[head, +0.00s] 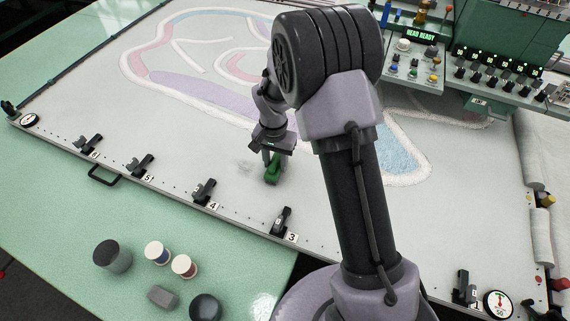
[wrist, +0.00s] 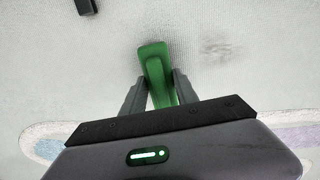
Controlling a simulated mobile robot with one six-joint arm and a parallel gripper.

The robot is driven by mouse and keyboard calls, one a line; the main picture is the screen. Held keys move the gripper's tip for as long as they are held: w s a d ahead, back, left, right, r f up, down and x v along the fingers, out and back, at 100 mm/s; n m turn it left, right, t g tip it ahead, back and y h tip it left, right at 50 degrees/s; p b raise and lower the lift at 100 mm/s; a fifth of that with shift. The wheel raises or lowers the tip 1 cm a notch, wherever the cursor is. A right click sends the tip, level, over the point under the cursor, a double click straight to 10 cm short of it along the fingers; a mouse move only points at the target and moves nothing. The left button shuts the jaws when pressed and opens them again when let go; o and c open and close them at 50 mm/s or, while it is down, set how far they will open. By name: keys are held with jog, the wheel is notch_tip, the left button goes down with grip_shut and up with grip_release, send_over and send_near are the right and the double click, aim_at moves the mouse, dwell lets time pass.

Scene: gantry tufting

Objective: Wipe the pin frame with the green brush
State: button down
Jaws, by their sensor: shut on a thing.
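The green brush (head: 272,172) is between the fingers of my gripper (head: 274,157), low over the pale cloth in the head view. In the wrist view the green brush (wrist: 154,62) sticks out past the fingertips of my gripper (wrist: 160,85), which is shut on it. I cannot tell whether the brush touches the cloth. The pin frame (head: 190,195) is the light edge bar with a row of small pins and numbered black clamps along the cloth's near side. A faint grey smudge (head: 244,166) lies on the cloth left of the brush; it also shows in the wrist view (wrist: 218,50).
Black clamps (head: 204,191) stand up along the near edge. Two thread spools (head: 184,266), dark round pieces (head: 113,256) and a grey block (head: 163,296) sit on the green table. A control panel (head: 500,75) stands at the back right. The cloth around the brush is clear.

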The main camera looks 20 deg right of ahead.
jog(key=shift+w+a, duration=1.3)
jog(key=shift+a, duration=0.3)
jog(key=shift+w+a+f+p, duration=0.1)
jog(key=shift+w+a+p, duration=0.05)
jog(key=shift+w+a, duration=1.1)
jog(key=shift+w+a+r+p, duration=0.1)
jog(key=shift+w+a+p, duration=0.1)
jog(key=shift+w+a, duration=1.05)
jog(key=shift+w+a+f+p, duration=0.15)
jog(key=shift+w+a, duration=0.6)
jog(key=shift+a, duration=0.95)
notch_tip(320, 180, up, 6)
jog(key=p, duration=0.4)
notch_tip(320, 180, up, 3)
jog(key=shift+r+p, duration=0.1)
jog(key=shift+p, duration=0.85)
